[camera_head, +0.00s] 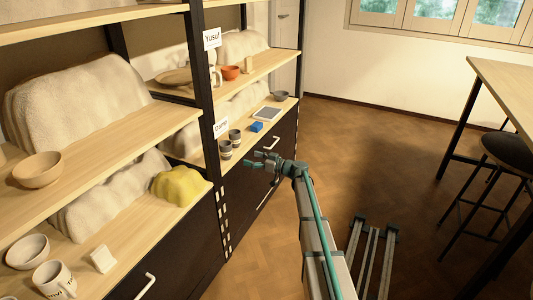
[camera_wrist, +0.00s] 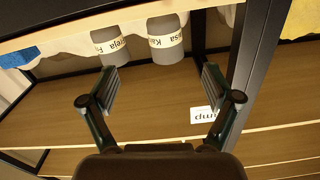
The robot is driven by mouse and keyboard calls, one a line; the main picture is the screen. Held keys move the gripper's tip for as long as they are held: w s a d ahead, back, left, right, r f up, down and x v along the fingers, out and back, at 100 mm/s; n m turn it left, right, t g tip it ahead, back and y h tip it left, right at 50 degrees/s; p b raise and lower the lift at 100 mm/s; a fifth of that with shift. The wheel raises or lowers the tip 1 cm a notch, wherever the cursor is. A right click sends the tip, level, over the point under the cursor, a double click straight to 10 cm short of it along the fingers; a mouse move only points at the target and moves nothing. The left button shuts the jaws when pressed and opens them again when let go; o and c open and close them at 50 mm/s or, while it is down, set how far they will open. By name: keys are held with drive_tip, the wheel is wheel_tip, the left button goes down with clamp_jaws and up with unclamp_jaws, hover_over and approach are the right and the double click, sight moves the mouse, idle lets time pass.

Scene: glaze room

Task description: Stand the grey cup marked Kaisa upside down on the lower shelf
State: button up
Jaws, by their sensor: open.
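Two grey cups with pale name bands stand side by side on the lower shelf (camera_head: 211,164) of the right bay. In the upside-down wrist view, the cup marked Kaisa (camera_wrist: 166,48) is the right one; it appears to be the nearer cup (camera_head: 225,151) in the head view. The other cup (camera_wrist: 108,46), its band partly readable as "reja", is also the farther cup (camera_head: 235,136). Both show dark tops in the head view and look mouth up. My gripper (camera_head: 258,160) is open and empty in front of the shelf edge, apart from both cups.
A blue block (camera_head: 257,127), a grey tablet-like slab (camera_head: 266,113) and a dark bowl (camera_head: 281,95) lie farther along this shelf. A black post with a "Damp" card (camera_head: 221,127) stands left of the cups. A yellow cloth (camera_head: 180,185) lies in the left bay.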

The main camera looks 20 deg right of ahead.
sight(231, 153)
drive_tip(key=shift+n, duration=0.8)
drive_tip(key=p+x, duration=0.4)
drive_tip(key=x, duration=0.1)
drive_tip(key=r+p+x, duration=0.1)
drive_tip(key=x, duration=0.1)
drive_tip(key=shift+s+a+p, duration=0.1)
drive_tip(key=shift+a+p, duration=0.25)
drive_tip(key=shift+p, duration=0.05)
drive_tip(key=w+a+b, duration=0.1)
drive_tip(key=a+f+b, duration=0.1)
drive_tip(key=shift+w+b, duration=0.3)
drive_tip(key=shift+w, duration=0.1)
drive_tip(key=shift+r+b+x, duration=0.25)
drive_tip(key=shift+b+x, duration=0.5)
drive_tip(key=shift+x, duration=0.55)
